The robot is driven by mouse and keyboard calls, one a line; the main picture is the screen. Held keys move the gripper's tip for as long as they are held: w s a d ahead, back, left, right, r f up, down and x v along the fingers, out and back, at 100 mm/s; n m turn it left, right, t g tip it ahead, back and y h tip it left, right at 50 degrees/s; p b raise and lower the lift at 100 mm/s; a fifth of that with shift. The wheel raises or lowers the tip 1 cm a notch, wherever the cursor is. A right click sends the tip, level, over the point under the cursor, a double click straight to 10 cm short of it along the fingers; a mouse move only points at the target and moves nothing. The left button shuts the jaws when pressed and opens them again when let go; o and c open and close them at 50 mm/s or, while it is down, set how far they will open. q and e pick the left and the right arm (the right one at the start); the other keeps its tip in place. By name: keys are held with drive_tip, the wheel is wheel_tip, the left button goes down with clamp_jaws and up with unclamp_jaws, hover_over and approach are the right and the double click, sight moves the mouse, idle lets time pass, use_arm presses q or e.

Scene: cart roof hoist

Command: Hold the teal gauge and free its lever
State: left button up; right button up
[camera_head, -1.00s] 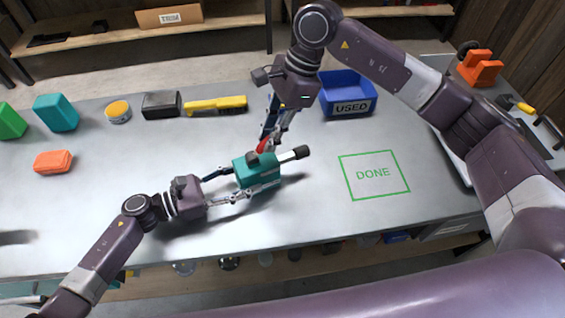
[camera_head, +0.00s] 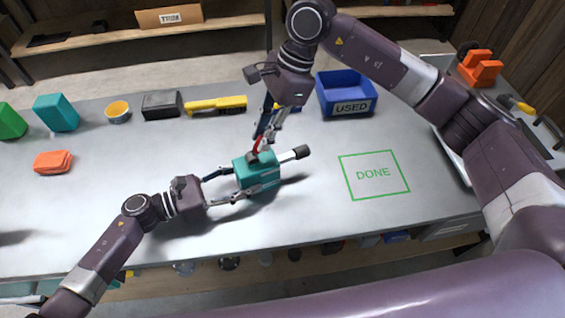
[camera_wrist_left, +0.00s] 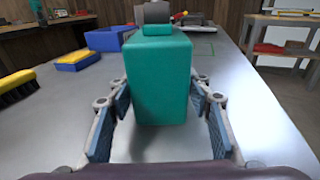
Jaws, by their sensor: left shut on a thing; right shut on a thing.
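The teal gauge (camera_head: 257,172) is a block with a dark fitting on top and a white stem with a black end pointing right. My left gripper (camera_head: 246,180) is shut on its sides, one finger on each. In the left wrist view the gauge (camera_wrist_left: 160,85) stands upright between the two blue finger pads. A red lever (camera_head: 257,146) sticks up from the gauge's top. My right gripper (camera_head: 266,132) comes down from above and is shut on the lever. Its fingers partly hide the lever, so the grip's details are unclear.
A blue USED bin (camera_head: 347,108) stands behind right, and a green DONE outline (camera_head: 374,173) lies empty at right. An orange box (camera_head: 53,162) lies at left.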

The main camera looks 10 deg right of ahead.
drive_tip(key=shift+s+a, duration=0.15)
drive_tip(key=shift+a, duration=0.05)
drive_tip(key=shift+s+a+r, duration=0.1)
drive_tip(key=shift+a+r, duration=0.1)
drive_tip(key=shift+a, duration=0.15)
drive_tip(key=shift+s+a+r, duration=0.1)
drive_tip(key=shift+a, duration=0.3)
idle(0.6)
drive_tip(key=o, duration=0.9)
drive_tip(key=shift+d+r, duration=0.1)
drive_tip(key=shift+w+d+r, duration=0.1)
drive_tip(key=shift+w+r, duration=0.1)
drive_tip(key=shift+r, duration=0.05)
drive_tip(key=shift+v, duration=2.65)
